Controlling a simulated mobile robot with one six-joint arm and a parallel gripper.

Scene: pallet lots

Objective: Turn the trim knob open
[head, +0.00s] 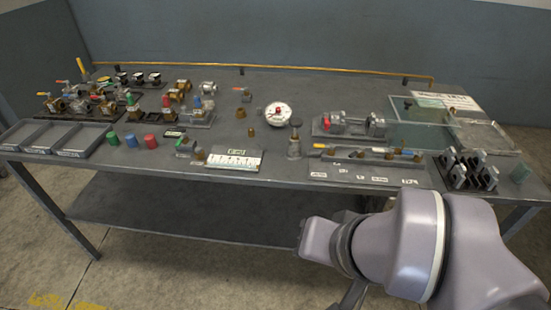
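No part is readably marked as the trim knob, so I cannot tell which one it is. One candidate is a dark round knob (296,122) on top of an upright metal valve body (294,148), near the front middle of the bench. A small fitting with a green top (181,143) stands further left, beside a white label plate. How far any knob is turned is too small to tell. My arm reaches in from the lower right, in front of the bench.
The grey bench (340,90) holds a white gauge (278,114), a red-ended valve assembly (350,124), clear panels (420,134), black racks (468,170), and red, green and blue cylinders (130,141). Empty trays (50,138) lie at left. Several valves crowd the back left.

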